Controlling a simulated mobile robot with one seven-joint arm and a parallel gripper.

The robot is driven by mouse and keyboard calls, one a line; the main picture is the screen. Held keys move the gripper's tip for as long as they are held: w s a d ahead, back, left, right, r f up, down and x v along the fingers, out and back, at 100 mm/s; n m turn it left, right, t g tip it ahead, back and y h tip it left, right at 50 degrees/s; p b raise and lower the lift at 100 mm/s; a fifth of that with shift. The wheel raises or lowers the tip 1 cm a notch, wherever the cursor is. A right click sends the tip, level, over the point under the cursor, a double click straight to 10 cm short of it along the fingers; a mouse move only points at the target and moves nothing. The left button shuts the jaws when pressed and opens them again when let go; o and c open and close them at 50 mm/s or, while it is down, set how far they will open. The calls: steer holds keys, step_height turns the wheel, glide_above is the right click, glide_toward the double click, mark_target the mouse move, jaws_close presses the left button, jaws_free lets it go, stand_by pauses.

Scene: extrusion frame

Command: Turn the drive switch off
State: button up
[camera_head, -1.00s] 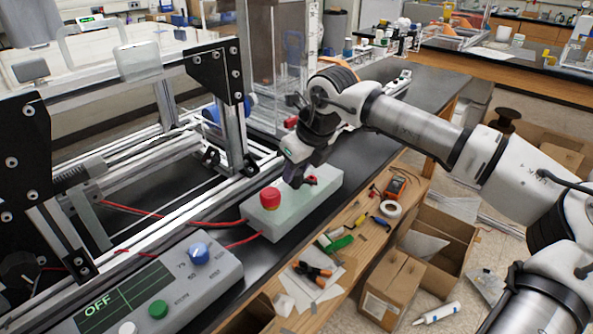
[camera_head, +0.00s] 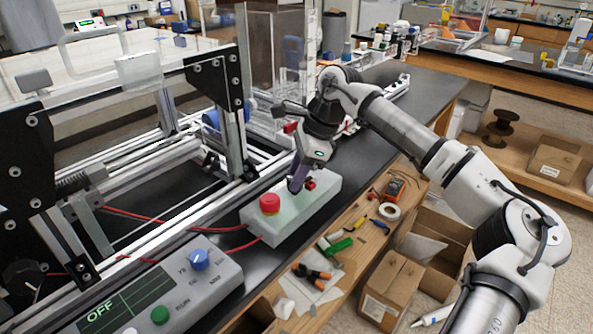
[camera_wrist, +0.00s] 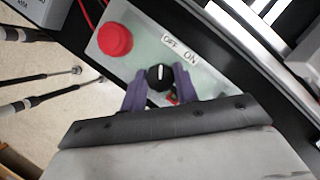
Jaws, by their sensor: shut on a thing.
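The drive switch is a black round knob (camera_wrist: 160,77) with a white pointer line, on a pale green box (camera_head: 320,204). An OFF ON label (camera_wrist: 180,49) is beside it. The pointer line runs nearly straight up in the wrist view, closer to the OFF word than to ON. My gripper (camera_wrist: 160,84) has its purple fingers shut on the knob, one on each side. In the head view my gripper (camera_head: 295,186) stands over the right part of the box and hides the knob.
A red mushroom button (camera_head: 270,202) is on the same box, left of my gripper. A grey control panel (camera_head: 215,272) with a blue knob and a display reading OFF is nearer. The extrusion frame (camera_head: 150,155) is at left. Tools lie on the wooden ledge at right.

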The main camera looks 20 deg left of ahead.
steer(key=shift+n+g, duration=0.3)
steer(key=shift+n, duration=0.8)
steer(key=shift+h, duration=0.3)
steer(key=o, duration=1)
steer(key=v, duration=1.4)
steer(key=shift+w+b, duration=0.1)
steer(key=shift+b, duration=0.25)
steer(key=shift+f, duration=0.15)
